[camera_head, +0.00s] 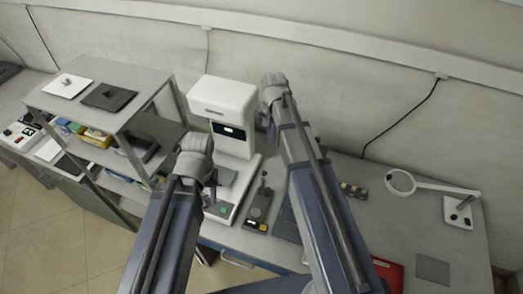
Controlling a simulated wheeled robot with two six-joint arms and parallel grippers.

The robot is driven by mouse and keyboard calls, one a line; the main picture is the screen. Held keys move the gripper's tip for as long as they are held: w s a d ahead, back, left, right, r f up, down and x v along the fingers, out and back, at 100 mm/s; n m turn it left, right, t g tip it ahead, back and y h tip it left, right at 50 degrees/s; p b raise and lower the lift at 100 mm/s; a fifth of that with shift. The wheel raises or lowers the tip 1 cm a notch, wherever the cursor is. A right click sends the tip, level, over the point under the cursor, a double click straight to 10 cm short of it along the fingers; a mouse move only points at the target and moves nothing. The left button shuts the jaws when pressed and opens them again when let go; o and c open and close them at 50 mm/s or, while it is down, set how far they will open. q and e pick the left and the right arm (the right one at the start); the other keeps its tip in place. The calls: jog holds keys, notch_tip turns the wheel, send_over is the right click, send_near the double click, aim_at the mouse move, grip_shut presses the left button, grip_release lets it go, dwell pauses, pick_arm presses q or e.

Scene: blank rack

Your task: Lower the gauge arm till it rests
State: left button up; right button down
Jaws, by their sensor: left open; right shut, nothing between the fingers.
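A small dark device (257,214) with an upright post and a round knob (264,174) stands on the bench between my two arms. It may carry the gauge arm, but the view is too small to tell which part that is or whether it rests on anything. A white machine (222,105) with a lit display stands behind and to the left of it. My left gripper (209,191) is open in front of the white machine, over its base. My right gripper (269,126) is shut and empty, raised beside the machine's head. My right arm hides part of the bench.
A grey shelf rack (113,117) with boxes stands at the left, holding a white plate (67,86) and a black plate (108,97) on top. A magnifier lamp (400,182), a red folder (388,273) and a grey pad (433,270) are at the right. The bench's right part has free room.

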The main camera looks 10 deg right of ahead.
jog(key=s+a+f+b, duration=0.2)
jog(key=s+f+b, duration=0.1)
jog(key=f+b, duration=0.7)
jog(key=shift+s+a+f+b, duration=0.2)
jog(key=shift+s+f+b, duration=0.15)
jog(key=shift+b, duration=0.1)
jog(key=shift+s, duration=0.1)
jog(key=shift+s+a+t, duration=0.25)
jog(key=shift+t, duration=0.05)
dwell(0.3)
